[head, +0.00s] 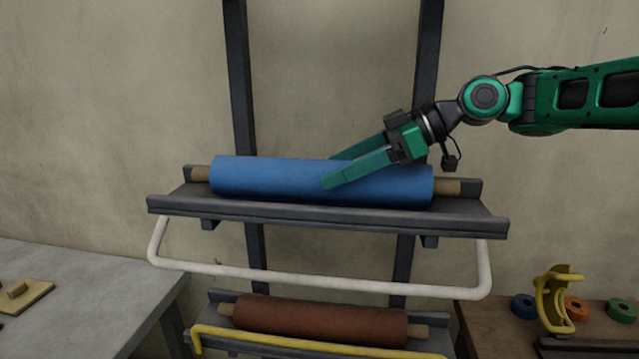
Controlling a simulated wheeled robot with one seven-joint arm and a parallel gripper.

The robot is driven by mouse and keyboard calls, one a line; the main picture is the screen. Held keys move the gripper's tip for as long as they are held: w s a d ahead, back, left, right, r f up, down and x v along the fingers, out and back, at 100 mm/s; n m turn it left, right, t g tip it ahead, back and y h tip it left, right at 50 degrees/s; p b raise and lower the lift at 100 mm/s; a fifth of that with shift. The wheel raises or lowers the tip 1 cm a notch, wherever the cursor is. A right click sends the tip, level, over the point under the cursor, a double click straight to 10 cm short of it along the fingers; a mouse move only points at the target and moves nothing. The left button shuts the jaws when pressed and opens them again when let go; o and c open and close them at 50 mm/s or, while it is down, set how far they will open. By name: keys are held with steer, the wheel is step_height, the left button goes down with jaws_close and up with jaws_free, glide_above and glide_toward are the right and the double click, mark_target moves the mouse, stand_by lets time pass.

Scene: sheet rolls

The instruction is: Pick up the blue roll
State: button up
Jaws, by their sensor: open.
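The blue roll (270,181) lies lengthwise on the upper dark shelf (330,215) of a wall rack, with brown core ends showing at both sides. My gripper (334,171) comes in from the right with its green fingers open. One finger is in front of the roll's right-middle part, and the other reaches the roll's upper back edge, its tip partly hidden. I cannot tell whether the fingers touch the roll.
A white bar (320,277) hangs below the upper shelf. A brown roll (320,320) lies on a lower shelf behind a yellow bar (300,345). A grey table (90,290) is at left; a wooden table at right holds a yellow bracket (556,300) and several small coloured rolls.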

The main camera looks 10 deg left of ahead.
steer(key=shift+x, duration=1.05)
steer(key=c, duration=1.3)
steer(key=shift+r, duration=0.1)
steer(key=c, duration=0.4)
